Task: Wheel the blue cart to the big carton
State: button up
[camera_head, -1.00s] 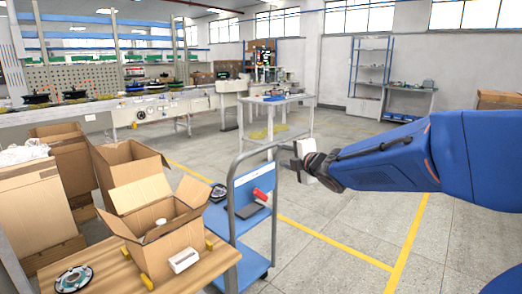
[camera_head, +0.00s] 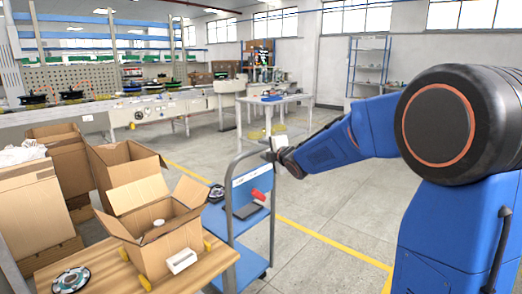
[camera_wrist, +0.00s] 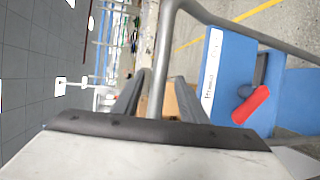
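The blue cart (camera_head: 216,225) stands right of the wooden table, with a grey tube handle (camera_head: 236,166) at its near end. In the wrist view the handle (camera_wrist: 162,66) runs between my two fingers, with a gap visible on each side. My gripper (camera_head: 274,148) is open at the handle's upper right corner. The cart carries a red object (camera_head: 258,194), a dark flat object and a round part. Several brown cartons stand at the left; the large one (camera_head: 30,215) is at the left edge. I cannot tell which is the big carton.
The wooden table (camera_head: 210,262) holds an open carton (camera_head: 165,250), a white box and a round part, close to the cart's left side. A white workbench (camera_head: 272,101) stands behind. Grey floor with yellow lines (camera_head: 330,240) is free to the right.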

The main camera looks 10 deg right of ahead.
aim_at(263, 149)
jog(key=shift+x, duration=1.6)
jog(key=shift+c, duration=0.4)
